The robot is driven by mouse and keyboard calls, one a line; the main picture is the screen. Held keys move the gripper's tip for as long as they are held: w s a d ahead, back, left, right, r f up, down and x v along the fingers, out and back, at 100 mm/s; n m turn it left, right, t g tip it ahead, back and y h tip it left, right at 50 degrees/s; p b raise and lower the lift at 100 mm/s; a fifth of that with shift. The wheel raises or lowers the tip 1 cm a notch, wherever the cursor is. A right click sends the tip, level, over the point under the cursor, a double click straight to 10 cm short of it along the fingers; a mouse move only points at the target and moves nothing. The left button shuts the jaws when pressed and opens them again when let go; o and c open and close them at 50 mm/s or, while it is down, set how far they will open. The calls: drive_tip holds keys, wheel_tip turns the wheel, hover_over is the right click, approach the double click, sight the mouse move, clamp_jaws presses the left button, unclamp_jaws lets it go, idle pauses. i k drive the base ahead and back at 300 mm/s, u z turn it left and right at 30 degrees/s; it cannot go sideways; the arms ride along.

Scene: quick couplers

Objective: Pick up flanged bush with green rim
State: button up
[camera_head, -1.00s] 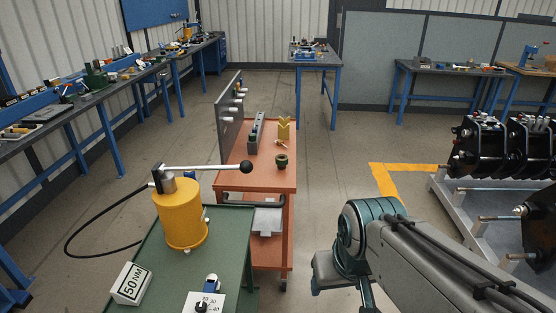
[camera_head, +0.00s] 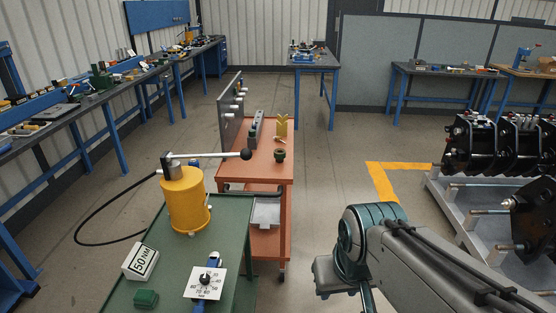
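A small dark bush with a greenish rim (camera_head: 280,156) stands upright on the orange cart (camera_head: 262,178), near its right edge. It looks like the flanged bush, but it is small and its flange is hard to make out. My arm shows at the lower right, well apart from the orange cart.
A green cart (camera_head: 228,238) stands in front, carrying a yellow pump (camera_head: 186,200) with a long lever (camera_head: 210,155), a 50 NM sign (camera_head: 141,262) and a dial (camera_head: 205,283). A yellow V-shaped piece (camera_head: 282,126) stands behind the bush.

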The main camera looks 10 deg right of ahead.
sight(279, 154)
drive_tip(key=z, duration=0.8)
drive_tip(key=i, duration=1.8)
drive_tip(key=u, duration=0.95)
drive_tip(key=i, duration=1.15)
drive_tip(key=u, duration=1.05)
